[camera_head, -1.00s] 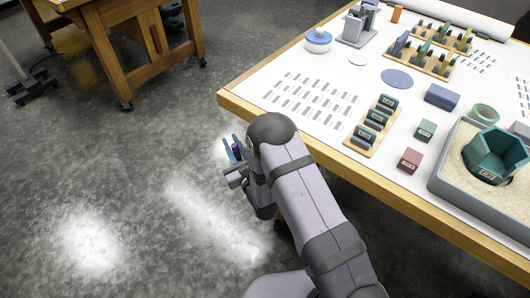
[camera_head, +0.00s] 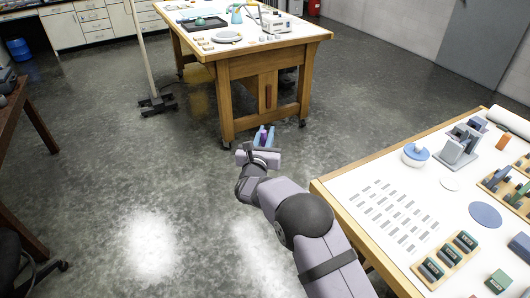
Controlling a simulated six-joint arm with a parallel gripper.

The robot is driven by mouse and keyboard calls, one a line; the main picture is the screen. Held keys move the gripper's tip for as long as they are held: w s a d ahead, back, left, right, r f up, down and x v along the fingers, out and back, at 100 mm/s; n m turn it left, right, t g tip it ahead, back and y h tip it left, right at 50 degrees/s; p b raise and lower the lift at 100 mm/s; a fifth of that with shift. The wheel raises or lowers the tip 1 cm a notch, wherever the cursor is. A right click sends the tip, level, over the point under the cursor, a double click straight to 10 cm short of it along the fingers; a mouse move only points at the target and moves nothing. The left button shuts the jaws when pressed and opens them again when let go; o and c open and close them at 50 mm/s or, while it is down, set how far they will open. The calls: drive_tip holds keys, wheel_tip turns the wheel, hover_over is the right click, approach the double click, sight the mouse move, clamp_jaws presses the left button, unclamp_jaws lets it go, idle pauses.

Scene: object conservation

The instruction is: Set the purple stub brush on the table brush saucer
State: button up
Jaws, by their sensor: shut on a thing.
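My gripper (camera_head: 264,135) is over the open floor, left of the near table and in front of the far wooden table. It is shut on a small purple thing, which looks like the purple stub brush (camera_head: 264,139); the fingers hide most of it. I cannot tell for sure which dish is the brush saucer. A flat blue disc (camera_head: 485,214) and a smaller white disc (camera_head: 450,184) lie on the near table. A round grey dish (camera_head: 227,37) sits on the far table.
The near table (camera_head: 336,205) also bears a blue-lidded white pot (camera_head: 416,155), a grey stand (camera_head: 459,147) and a wooden block rack (camera_head: 447,264). The far table (camera_head: 262,58) bears small instruments. A pole stand (camera_head: 155,103) is left of it. The floor between is clear.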

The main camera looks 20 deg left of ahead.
drive_tip(key=w+d+r+m+h+b, duration=0.1)
drive_tip(key=w+d, duration=0.4)
drive_tip(key=d, duration=0.5)
drive_tip(key=w+d+r+m+h, duration=0.15)
drive_tip(key=w+d, duration=0.25)
drive_tip(key=d, duration=0.6)
drive_tip(key=w+d+r+m+h+b, duration=0.1)
drive_tip(key=w+d+h, duration=0.1)
drive_tip(key=w+d, duration=0.5)
drive_tip(key=s+d+m+g+h+b, duration=0.1)
drive_tip(key=s+d+m+h, duration=0.1)
drive_tip(key=d, duration=1.7)
drive_tip(key=s+d+m+g+h+b, duration=0.1)
drive_tip(key=s+d+h, duration=0.3)
drive_tip(key=d, duration=1.4)
drive_tip(key=shift+s+d+r+m+b, duration=0.4)
drive_tip(key=shift+s+m, duration=0.1)
drive_tip(key=shift+m, duration=0.15)
drive_tip(key=shift+f, duration=0.1)
wheel_tip(320, 180, down, 8)
drive_tip(key=b, duration=0.5)
drive_tip(key=shift+f+b, duration=0.2)
drive_tip(key=shift+b, duration=0.2)
drive_tip(key=shift+b, duration=0.8)
